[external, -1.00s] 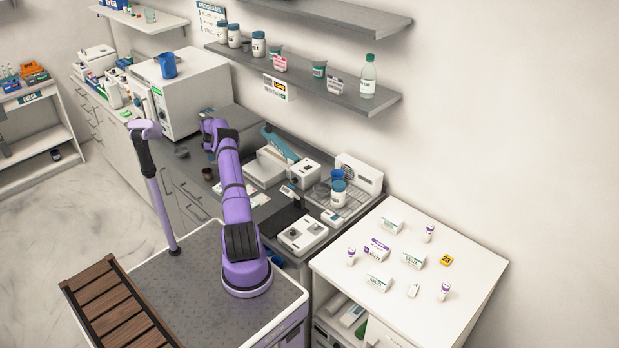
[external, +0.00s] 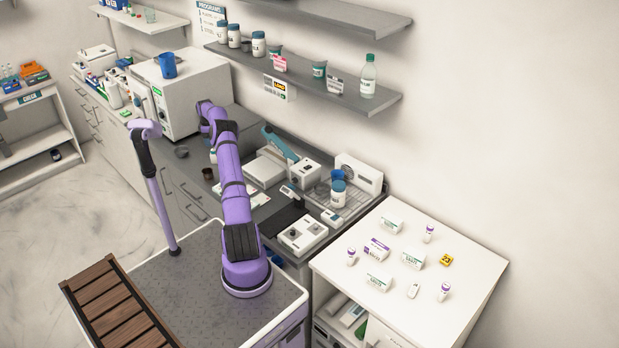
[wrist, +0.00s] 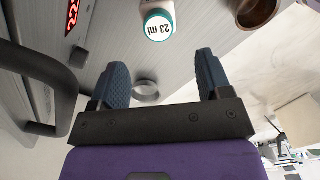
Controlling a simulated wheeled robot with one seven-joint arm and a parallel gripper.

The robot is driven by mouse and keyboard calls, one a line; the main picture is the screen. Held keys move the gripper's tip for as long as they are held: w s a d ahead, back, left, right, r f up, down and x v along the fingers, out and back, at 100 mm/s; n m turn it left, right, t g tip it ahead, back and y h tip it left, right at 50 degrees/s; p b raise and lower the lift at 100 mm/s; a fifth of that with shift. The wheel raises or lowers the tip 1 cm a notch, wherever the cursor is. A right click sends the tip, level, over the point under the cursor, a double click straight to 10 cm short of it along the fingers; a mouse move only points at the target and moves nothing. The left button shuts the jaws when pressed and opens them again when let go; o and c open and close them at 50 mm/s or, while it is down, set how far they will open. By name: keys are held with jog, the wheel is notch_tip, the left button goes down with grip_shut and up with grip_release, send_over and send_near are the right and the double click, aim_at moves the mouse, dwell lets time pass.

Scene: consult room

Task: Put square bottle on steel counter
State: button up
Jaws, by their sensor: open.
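A white bottle with a green-edged top marked "23 ml" (wrist: 158,24) stands ahead of my gripper in the wrist view; I cannot tell whether its body is square. My gripper (wrist: 163,80) is open, its two dark fingers apart with nothing held between them. The bottle is beyond the fingertips and apart from them. The grey steel counter (external: 191,164) runs along the wall and also shows under the bottle in the wrist view (wrist: 200,32). In the external view my arm hides the gripper, and only a small pale piece shows beneath it.
A brown cup (wrist: 257,10) stands right of the bottle. A small round metal dish (wrist: 145,87) lies on the counter. The white oven-like machine (external: 183,95) with a red display and handle is close on the left. A balance and other devices crowd the counter further right.

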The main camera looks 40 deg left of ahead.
jog(key=shift+r, duration=1.15)
